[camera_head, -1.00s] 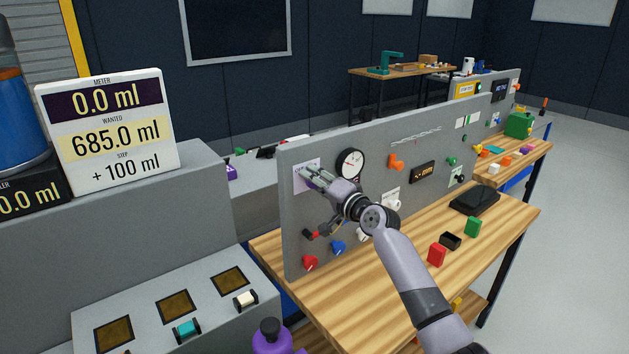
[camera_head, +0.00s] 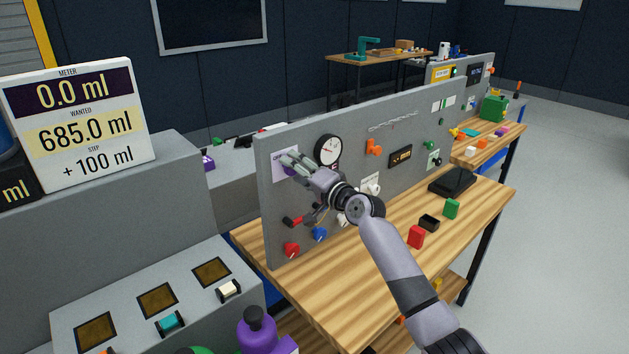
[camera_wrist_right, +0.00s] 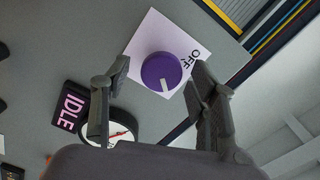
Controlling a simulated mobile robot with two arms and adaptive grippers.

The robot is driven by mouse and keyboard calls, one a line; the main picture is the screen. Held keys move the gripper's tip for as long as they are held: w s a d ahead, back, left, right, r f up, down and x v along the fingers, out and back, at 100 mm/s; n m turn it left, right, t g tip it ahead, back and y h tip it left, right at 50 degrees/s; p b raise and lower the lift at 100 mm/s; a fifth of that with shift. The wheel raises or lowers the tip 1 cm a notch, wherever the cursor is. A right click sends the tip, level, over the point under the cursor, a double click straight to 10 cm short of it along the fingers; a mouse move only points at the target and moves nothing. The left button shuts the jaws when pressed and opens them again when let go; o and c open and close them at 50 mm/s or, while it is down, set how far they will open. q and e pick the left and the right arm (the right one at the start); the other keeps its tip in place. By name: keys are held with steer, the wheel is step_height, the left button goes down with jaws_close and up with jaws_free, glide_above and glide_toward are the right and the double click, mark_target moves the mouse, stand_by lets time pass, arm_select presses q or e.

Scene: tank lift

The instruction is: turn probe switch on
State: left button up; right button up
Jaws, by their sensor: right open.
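A round purple knob (camera_wrist_right: 162,72) with a white pointer mark sits on a white placard (camera_wrist_right: 150,40) in the right wrist view. The pointer lies on the side away from the printed word "OFF". In the head view the placard (camera_head: 279,172) is at the panel's near left end, and my gripper largely hides the knob. My right gripper (camera_head: 288,160) is open in front of it. In the right wrist view its fingers (camera_wrist_right: 160,84) stand on either side of the knob, with visible gaps; contact cannot be told. My left gripper is not in view.
A round gauge (camera_head: 328,150) is right of the placard on the grey panel (camera_head: 350,122). A dark "IDLE" display (camera_wrist_right: 71,106) shows in the wrist view. Red (camera_head: 292,250) and blue (camera_head: 319,234) knobs sit below my arm. Loose blocks lie on the wooden bench (camera_head: 370,265).

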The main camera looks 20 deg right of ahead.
steer(key=v, duration=1)
steer(key=shift+s, duration=0.15)
steer(key=shift+d, duration=0.1)
